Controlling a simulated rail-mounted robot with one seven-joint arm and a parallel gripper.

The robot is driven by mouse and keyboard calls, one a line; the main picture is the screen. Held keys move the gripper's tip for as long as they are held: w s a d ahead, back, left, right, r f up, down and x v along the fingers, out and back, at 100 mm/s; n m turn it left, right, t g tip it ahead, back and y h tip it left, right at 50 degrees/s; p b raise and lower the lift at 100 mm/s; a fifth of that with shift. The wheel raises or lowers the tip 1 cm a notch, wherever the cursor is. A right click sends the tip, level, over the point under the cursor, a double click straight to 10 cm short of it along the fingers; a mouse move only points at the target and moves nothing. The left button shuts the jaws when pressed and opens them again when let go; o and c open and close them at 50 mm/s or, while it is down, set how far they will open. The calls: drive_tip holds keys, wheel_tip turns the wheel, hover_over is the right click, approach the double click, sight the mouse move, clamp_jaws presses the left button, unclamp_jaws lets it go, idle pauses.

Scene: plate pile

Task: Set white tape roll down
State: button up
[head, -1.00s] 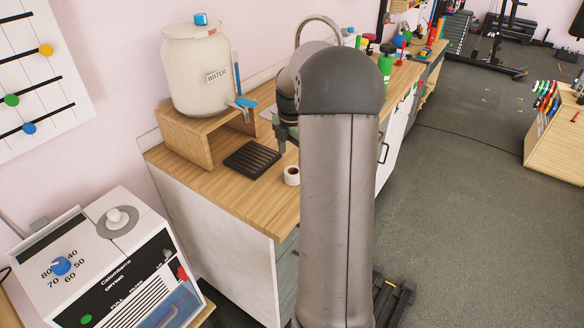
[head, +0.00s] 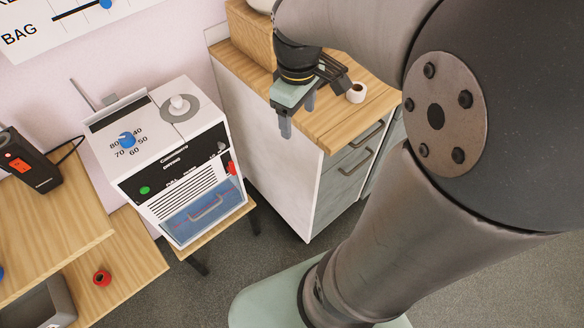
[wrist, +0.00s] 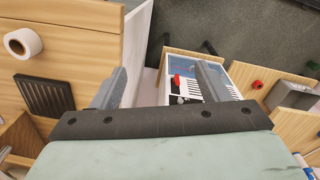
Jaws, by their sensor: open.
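The white tape roll (head: 356,92) rests on the wooden counter top (head: 345,120), near its front edge. It also shows in the wrist view (wrist: 22,43) at the upper left, lying with its hole facing up. My gripper (head: 298,115) is open, with nothing between its fingers. It is left of the roll and clearly apart from it, over or just beyond the counter's left end. In the wrist view its two fingers (wrist: 160,85) are spread wide, with the white machine seen beyond them.
A black slatted tray (wrist: 43,95) lies beside the roll. A wooden riser (head: 250,35) stands at the back of the counter. A white machine with a blue knob (head: 150,150) stands to the left. Wooden shelves (head: 60,230) hold a red roll (head: 102,278). Grey floor lies between.

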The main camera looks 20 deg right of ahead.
drive_tip(key=s+a+f+m, duration=0.4)
drive_tip(key=s+a+m, duration=0.2)
drive_tip(key=s, duration=0.4)
drive_tip(key=shift+s, duration=0.15)
idle(0.5)
